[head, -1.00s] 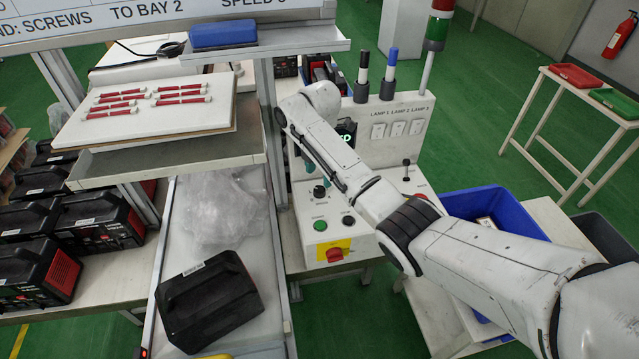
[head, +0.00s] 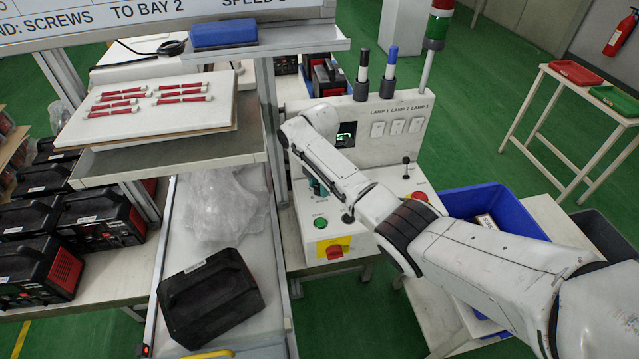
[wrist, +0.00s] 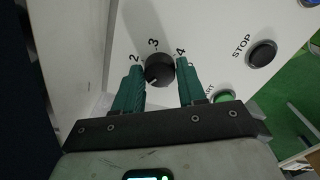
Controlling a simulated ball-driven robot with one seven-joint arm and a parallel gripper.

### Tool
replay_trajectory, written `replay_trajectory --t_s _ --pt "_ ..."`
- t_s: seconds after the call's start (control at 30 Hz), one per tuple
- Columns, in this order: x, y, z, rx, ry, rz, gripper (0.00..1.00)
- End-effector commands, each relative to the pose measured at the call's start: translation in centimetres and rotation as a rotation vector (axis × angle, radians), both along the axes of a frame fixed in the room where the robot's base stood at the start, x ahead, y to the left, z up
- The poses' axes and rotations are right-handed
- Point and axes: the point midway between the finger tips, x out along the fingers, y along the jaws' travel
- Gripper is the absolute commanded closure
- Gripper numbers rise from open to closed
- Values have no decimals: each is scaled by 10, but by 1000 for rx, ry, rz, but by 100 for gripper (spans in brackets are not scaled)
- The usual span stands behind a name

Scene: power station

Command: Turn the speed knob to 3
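The speed knob (wrist: 160,69) is black and round, on the white panel in the wrist view. Its white pointer mark is at its lower left, away from the printed 3 (wrist: 153,43). The printed 2 and 4 also show; lower numbers are hidden. My gripper (wrist: 160,68) has its two green fingers on either side of the knob, with narrow gaps, so it looks open around it. Contact cannot be made out. In the head view the gripper (head: 318,187) is low at the control box, mostly behind my arm, and the knob is hidden.
A green start button (wrist: 225,96) sits near the right finger, and a black stop button (wrist: 262,54) farther right. The control box has a red button on yellow (head: 334,250), a lever (head: 406,165) and a lit display (head: 345,134). A blue bin (head: 480,200) stands right.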

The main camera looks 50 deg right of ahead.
Motion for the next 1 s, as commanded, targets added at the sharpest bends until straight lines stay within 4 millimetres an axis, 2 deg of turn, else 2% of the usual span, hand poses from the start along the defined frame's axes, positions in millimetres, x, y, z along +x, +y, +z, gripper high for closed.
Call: replay_trajectory --t_s 0.03,0.33,0.67,1.0 --pt "0 0 0 0 0 0 65" --pt "0 0 0 0 0 0 93" --pt "0 0 0 1 1 -50 93" --pt "0 0 1 1 0 -289 93"
